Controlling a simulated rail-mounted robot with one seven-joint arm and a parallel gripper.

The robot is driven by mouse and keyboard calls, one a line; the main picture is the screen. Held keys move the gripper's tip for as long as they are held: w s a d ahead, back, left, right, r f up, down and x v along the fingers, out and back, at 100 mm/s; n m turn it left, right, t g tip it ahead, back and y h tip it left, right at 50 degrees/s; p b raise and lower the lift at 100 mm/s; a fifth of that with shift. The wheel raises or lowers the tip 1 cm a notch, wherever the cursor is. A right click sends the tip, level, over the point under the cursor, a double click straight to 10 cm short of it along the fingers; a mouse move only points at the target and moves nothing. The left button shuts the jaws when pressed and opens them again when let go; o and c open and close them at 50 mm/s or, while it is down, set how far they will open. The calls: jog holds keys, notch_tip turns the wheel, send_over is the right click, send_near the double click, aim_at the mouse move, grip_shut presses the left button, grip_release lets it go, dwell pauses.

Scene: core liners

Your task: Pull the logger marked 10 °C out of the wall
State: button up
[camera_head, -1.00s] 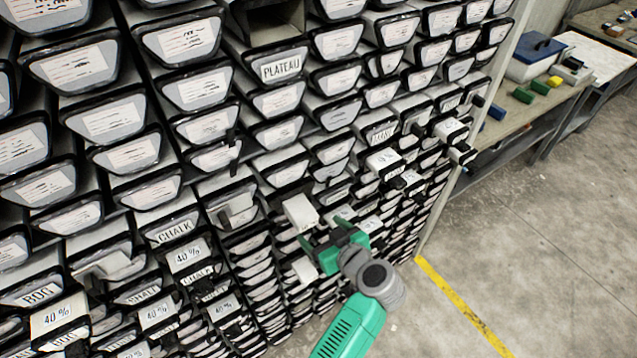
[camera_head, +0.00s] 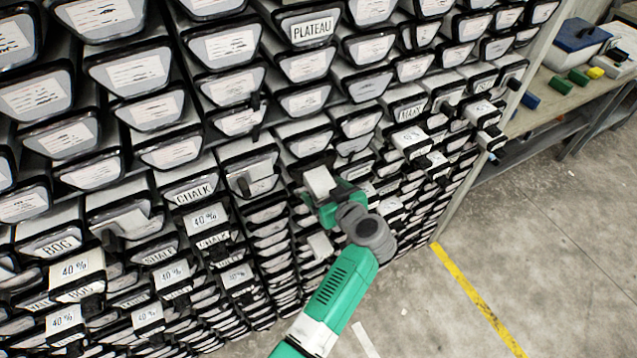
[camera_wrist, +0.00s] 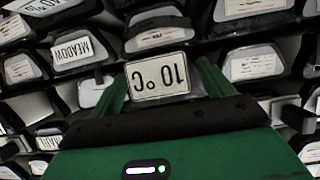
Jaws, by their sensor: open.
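The logger marked 10 °C (camera_wrist: 158,77) shows upside down in the wrist view, a pale box end with black print. It juts from the wall of liners, and its white top (camera_head: 319,181) shows in the head view. My gripper (camera_wrist: 162,88) is open, with one green finger on each side of the logger. A gap to the right finger shows; whether the left finger touches cannot be told. In the head view my gripper (camera_head: 338,199) is at the logger's outer end and hides part of it.
Another pale box (camera_head: 320,245) juts out just below my gripper. Loggers marked 40 % (camera_head: 76,268) stick out at the lower left, and more boxes (camera_head: 408,138) at the right. A bench (camera_head: 560,105) stands at the right, with open floor (camera_head: 520,230) before it.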

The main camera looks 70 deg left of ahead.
jog(key=c, duration=1.2)
jog(key=shift+o, duration=0.2)
jog(key=shift+b, duration=0.35)
jog(key=shift+d+r, duration=0.1)
jog(key=d, duration=0.8)
jog(key=shift+w+d, duration=0.3)
jog(key=shift+w, duration=0.05)
